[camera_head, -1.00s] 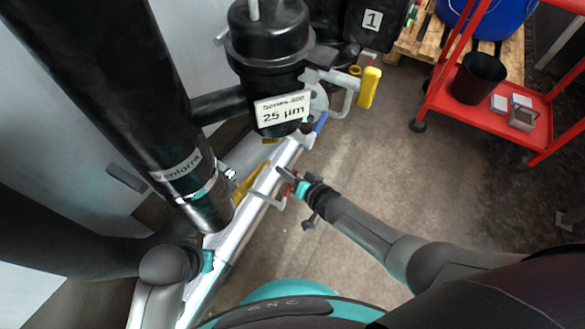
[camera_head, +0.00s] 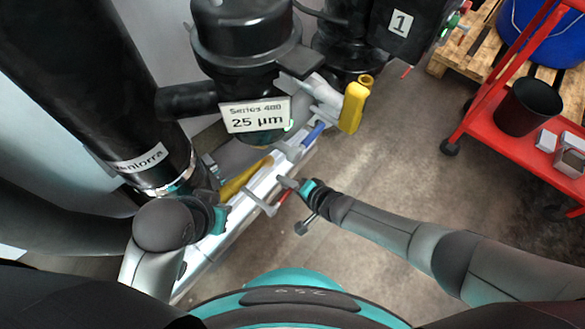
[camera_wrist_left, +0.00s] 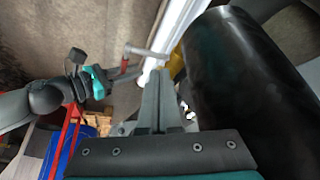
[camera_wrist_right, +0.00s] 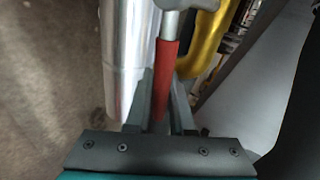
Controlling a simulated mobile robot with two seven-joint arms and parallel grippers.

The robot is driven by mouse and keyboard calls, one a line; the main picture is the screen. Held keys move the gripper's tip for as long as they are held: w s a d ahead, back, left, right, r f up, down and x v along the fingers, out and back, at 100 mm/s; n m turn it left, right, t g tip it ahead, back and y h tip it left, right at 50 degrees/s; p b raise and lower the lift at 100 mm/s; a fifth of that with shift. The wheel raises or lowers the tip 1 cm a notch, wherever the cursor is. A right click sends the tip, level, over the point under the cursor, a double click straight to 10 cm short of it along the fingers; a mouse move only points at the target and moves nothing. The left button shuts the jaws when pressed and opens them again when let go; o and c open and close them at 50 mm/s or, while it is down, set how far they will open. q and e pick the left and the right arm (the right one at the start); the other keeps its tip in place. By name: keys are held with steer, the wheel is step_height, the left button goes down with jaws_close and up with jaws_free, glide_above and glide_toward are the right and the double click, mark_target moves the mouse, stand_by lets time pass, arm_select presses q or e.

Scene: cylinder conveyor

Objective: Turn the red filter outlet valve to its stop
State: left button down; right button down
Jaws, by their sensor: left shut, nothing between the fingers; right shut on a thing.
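The red valve handle (camera_wrist_right: 168,65) is a red sleeve on a grey metal lever, beside a silver pipe. In the right wrist view my right gripper (camera_wrist_right: 158,92) is shut on the red handle, one finger on each side. In the head view the right gripper (camera_head: 286,185) is in front of the pipe, with part of the red handle (camera_head: 284,197) showing below it. My left gripper (camera_wrist_left: 152,78) is shut and empty near the black cylinder (camera_wrist_left: 240,70). The left wrist view also shows the red handle (camera_wrist_left: 124,66) at the right gripper (camera_wrist_left: 95,80).
A black filter housing (camera_head: 245,40) with a "25 µm" label stands above the pipe (camera_head: 225,235). A yellow handle (camera_head: 240,180), blue handle (camera_head: 313,134) and yellow part (camera_head: 353,106) are close by. A red cart (camera_head: 500,145) stands at right; floor between is clear.

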arm_select(q)
steer(key=shift+w+d+r+t+h+b, duration=0.3)
steer(key=shift+w+d+t+b, duration=0.15)
steer(key=shift+w+d+t, duration=0.15)
steer(key=shift+w+d+r+t+h+b, duration=0.3)
steer(key=shift+w+d+t+b, duration=0.15)
steer(key=shift+w+d+t, duration=0.1)
arm_select(e)
steer(key=shift+s+a+f+m+g+y, duration=0.1)
steer(key=shift+f+m+g+y, duration=0.2)
steer(key=shift+f+m+g, duration=0.1)
steer(key=c, duration=0.8)
jaws_free()
arm_select(q)
steer(key=shift+f, duration=0.1)
steer(key=shift+a, duration=0.1)
